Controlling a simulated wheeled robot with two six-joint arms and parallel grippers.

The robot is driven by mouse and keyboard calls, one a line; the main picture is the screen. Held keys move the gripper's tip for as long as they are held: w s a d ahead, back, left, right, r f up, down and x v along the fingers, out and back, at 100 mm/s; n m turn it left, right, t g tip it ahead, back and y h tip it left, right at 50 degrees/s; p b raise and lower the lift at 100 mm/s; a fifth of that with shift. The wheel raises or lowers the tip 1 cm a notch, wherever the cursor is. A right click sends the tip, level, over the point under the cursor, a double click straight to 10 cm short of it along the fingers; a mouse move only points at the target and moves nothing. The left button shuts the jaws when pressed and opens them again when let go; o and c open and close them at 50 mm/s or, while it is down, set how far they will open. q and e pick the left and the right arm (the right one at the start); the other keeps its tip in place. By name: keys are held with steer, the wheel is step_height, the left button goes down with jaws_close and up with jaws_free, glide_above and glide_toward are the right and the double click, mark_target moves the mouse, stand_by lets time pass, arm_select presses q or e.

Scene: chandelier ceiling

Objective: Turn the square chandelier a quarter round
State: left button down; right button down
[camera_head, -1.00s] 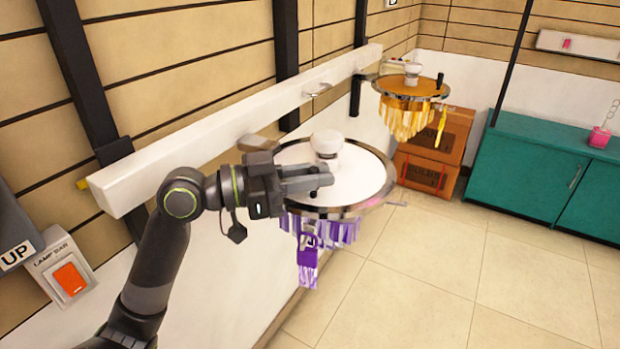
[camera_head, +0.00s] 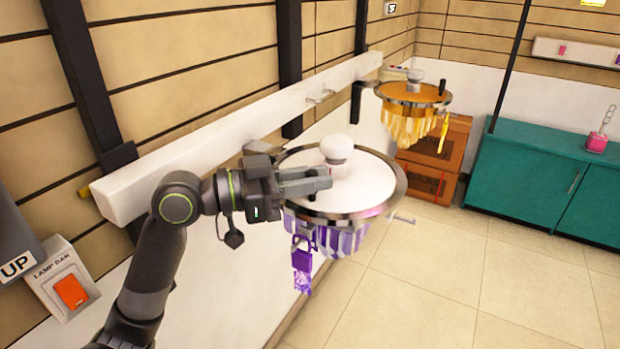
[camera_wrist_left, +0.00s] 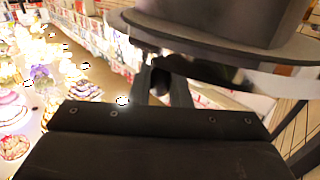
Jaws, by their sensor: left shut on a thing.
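A white chandelier top (camera_head: 367,180) with a chrome rim and purple-and-white fringe hangs in the middle of the head view. Its top looks round, not square, and carries a white domed knob (camera_head: 337,148). A purple lock-shaped pendant (camera_head: 302,258) hangs at its near side. My left gripper (camera_head: 326,178) reaches over the top from the left. In the left wrist view its fingers (camera_wrist_left: 165,88) are closed around a small dark handle (camera_wrist_left: 163,80), mostly hidden in the head view. My right gripper is out of view.
A white rail (camera_head: 230,135) runs along the wall behind. A round amber chandelier (camera_head: 414,93) with an upright black handle hangs farther back, above cardboard boxes (camera_head: 430,157). A teal cabinet (camera_head: 525,170) stands at the right. The tiled floor between is clear.

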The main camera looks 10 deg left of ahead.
arm_select(q)
steer(key=c, duration=1.4)
jaws_free()
steer(key=shift+w, duration=0.2)
steer(key=shift+c, duration=0.2)
steer(key=shift+s, duration=0.1)
